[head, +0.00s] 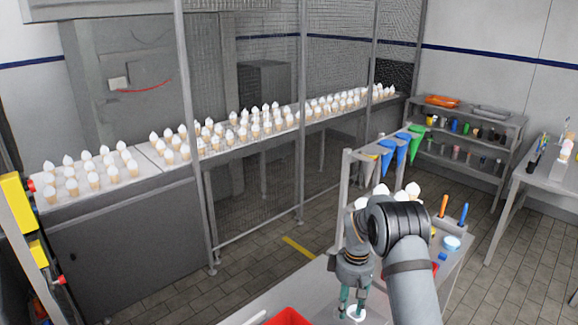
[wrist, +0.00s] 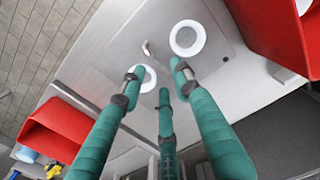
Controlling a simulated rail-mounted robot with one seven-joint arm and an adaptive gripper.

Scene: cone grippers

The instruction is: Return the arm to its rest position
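My gripper (head: 351,303) points down over the near worktable in the head view, at the end of my bent grey arm. Its green fingers also fill the wrist view (wrist: 160,80), where they are spread apart with nothing between them. Two white rings lie on the table below: one (wrist: 187,38) just beyond the fingertips, the other (wrist: 149,80) partly hidden behind the left finger. In the head view one white ring (head: 356,313) shows beside the fingertips. I cannot tell how high the fingertips are above the table.
Red bins flank the table, one at left (wrist: 55,131) and one at right (wrist: 285,35). A rack with colored cones (head: 402,148) stands behind my arm. A mesh fence (head: 260,180) separates a long counter (head: 125,203) of white-topped cones. Tiled floor lies open at right.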

